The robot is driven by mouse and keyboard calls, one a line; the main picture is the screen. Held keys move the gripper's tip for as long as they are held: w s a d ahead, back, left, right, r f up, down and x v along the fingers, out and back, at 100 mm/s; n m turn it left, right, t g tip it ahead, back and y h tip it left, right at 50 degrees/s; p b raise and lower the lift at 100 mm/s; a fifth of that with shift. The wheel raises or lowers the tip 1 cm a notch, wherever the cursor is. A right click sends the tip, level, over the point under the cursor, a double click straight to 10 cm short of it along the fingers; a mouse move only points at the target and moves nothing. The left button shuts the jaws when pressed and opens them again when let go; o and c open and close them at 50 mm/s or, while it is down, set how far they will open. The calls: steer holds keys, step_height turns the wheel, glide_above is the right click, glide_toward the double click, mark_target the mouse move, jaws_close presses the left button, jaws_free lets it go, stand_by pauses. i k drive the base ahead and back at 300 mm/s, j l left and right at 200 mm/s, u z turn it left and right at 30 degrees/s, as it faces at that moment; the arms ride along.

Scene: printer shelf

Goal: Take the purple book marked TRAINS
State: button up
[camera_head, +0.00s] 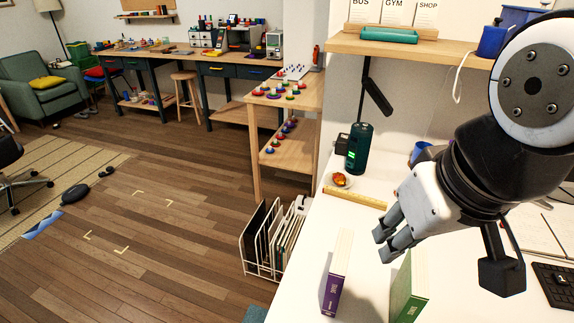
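A purple book (331,290) stands upright on the white table, its spine towards me. White lettering runs down the spine but is too small to read surely. A green book (410,297) stands upright to its right, with a gap between them. My gripper (381,246) is above the table, behind and above the space between the two books. Its two grey fingers point down and left and are apart, with nothing seen between them. It does not appear to touch either book.
A white wire rack (262,262) with files stands left of the table. A keyboard (556,284) lies at right.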

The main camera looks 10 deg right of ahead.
mark_target(339, 263)
steer(key=k+l+u, duration=0.25)
steer(key=l, duration=0.3)
steer(key=k+l+u, duration=0.3)
steer(key=l, duration=0.25)
steer(key=k+l+u, duration=0.25)
steer(key=k+l, duration=0.15)
